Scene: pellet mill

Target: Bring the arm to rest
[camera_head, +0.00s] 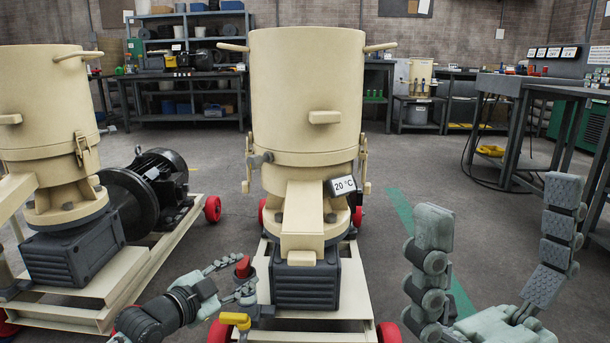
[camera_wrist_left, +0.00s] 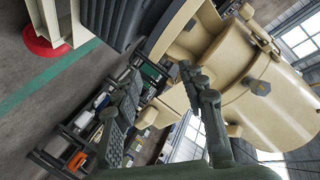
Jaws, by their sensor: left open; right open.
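My left gripper (camera_head: 242,273) is open at the lower middle of the head view, low in front of the cream pellet mill (camera_head: 308,90). A red knob (camera_head: 243,266) shows at its fingertips; I cannot tell whether they touch. In the left wrist view the open left gripper (camera_wrist_left: 161,73) has its two fingers apart, with the mill's cream body (camera_wrist_left: 265,105) beyond and to the right. My right gripper (camera_head: 500,200) is open and empty at the lower right of the head view, fingers wide apart, clear of the mill.
A yellow-handled part (camera_head: 235,320) is below the left gripper. A second mill (camera_head: 45,100) with a black motor (camera_head: 160,170) stands at left. The mill carries a "20 °C" display (camera_head: 342,186). A workbench (camera_head: 555,92) stands at right. Floor between mill and bench is open.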

